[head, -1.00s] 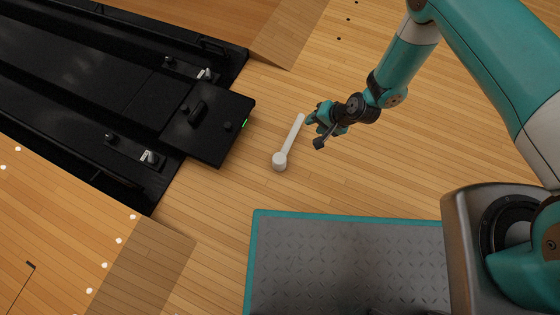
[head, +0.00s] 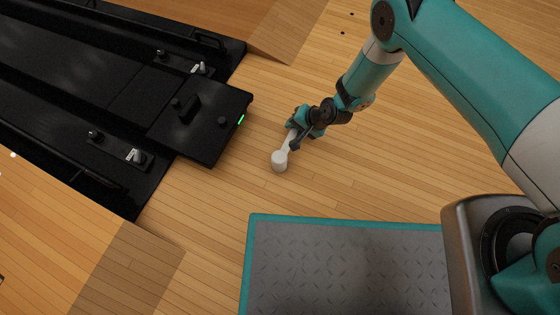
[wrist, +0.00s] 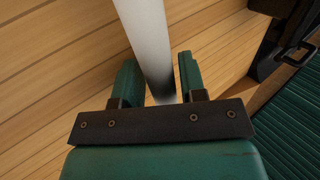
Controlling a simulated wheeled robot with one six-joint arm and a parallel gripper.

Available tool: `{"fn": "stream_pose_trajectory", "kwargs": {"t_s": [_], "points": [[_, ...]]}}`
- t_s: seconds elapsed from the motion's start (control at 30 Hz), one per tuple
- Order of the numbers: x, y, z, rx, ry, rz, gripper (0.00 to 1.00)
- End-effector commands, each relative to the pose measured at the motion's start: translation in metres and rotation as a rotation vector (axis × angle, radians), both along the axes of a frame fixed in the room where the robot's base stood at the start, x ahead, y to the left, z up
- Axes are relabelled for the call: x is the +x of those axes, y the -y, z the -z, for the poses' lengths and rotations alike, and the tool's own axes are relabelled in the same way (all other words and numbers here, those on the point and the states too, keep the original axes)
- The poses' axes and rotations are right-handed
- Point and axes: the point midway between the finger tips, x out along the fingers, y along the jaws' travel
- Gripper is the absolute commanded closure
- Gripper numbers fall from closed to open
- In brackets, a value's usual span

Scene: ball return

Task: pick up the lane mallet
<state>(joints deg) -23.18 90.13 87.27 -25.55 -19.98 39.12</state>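The lane mallet (head: 280,160) is white, with a round head and a straight handle, and lies on the wooden floor beside the black machine. My gripper (head: 294,133) is at its handle in the head view and hides the handle's far part. In the wrist view the white handle (wrist: 148,35) runs down between the two fingers of my gripper (wrist: 160,75). The fingers are apart, with a visible gap between the right finger and the handle. The left finger is close to the handle; whether it touches cannot be told.
The black machine (head: 190,138) with a small green light stands left of the mallet. My grey platform with a teal edge lies in front. The wooden floor (head: 400,180) to the right is clear.

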Motion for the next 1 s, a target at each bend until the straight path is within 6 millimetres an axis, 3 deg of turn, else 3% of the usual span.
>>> {"fn": "stream_pose_trajectory", "kwargs": {"t_s": [0.2,0.37,0.77,1.0], "points": [[0.000,-0.001,-0.001,0.000,0.000,0.000,0.64],[0.000,-0.001,-0.001,0.000,0.000,0.000,1.00],[0.001,-0.001,-0.010,0.001,0.000,0.001,1.00],[0.001,-0.001,-0.054,0.002,0.001,0.001,1.00]]}}
